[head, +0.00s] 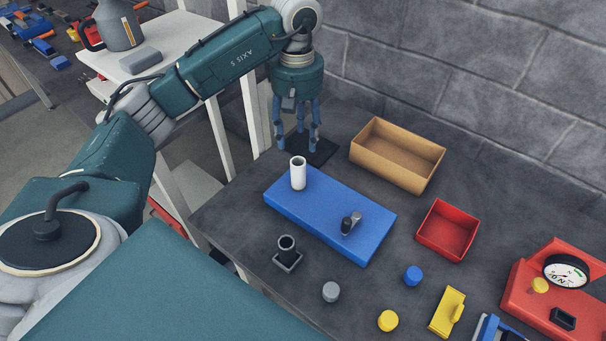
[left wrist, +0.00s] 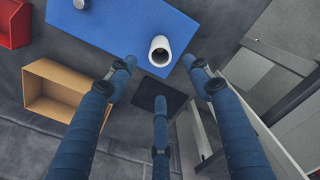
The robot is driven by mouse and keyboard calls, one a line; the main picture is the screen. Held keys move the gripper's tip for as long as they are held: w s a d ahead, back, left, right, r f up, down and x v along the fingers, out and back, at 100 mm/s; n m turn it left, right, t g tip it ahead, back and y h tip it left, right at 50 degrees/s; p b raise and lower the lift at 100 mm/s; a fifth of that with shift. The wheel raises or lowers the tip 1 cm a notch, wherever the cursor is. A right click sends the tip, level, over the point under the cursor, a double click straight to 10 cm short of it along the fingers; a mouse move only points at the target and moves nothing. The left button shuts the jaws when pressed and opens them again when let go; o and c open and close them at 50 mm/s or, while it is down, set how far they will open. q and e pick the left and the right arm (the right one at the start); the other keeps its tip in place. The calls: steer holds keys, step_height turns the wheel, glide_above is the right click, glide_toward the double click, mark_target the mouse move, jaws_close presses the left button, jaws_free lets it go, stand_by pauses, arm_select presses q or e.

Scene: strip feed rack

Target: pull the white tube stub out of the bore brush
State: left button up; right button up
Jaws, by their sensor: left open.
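The white tube stub (head: 298,174) stands upright near the left end of a blue block (head: 325,207). In the left wrist view the white tube stub (left wrist: 160,50) shows its open end, dark inside, on the blue block (left wrist: 125,28). I cannot make out a bore brush; any part inside or under the tube is hidden. My left gripper (head: 300,143) hangs fingers-down behind the tube, its three blue fingers spread and empty. In the left wrist view the open fingers (left wrist: 158,78) are around and below the tube in the picture, without visible contact. My right gripper is not in view.
A black and grey fitting (head: 350,223) stands on the block's right part. A black socket (head: 287,250) is in front. A cardboard box (head: 398,178) and red bin (head: 432,250) stand right. A dark square mat (head: 318,155) lies under my left gripper.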

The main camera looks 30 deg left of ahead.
mark_target(298, 163)
arm_select(q)
steer(key=f, duration=0.1)
steer(key=f+p, duration=0.1)
steer(key=f, duration=0.3)
steer(key=shift+s, duration=0.25)
step_height(298, 163, down, 4)
steer(key=p, duration=0.2)
steer(key=shift+d+f+p, duration=0.15)
steer(key=shift+p, duration=0.25)
steer(key=shift+f, duration=0.6)
steer(key=shift+w, duration=0.1)
jaws_close()
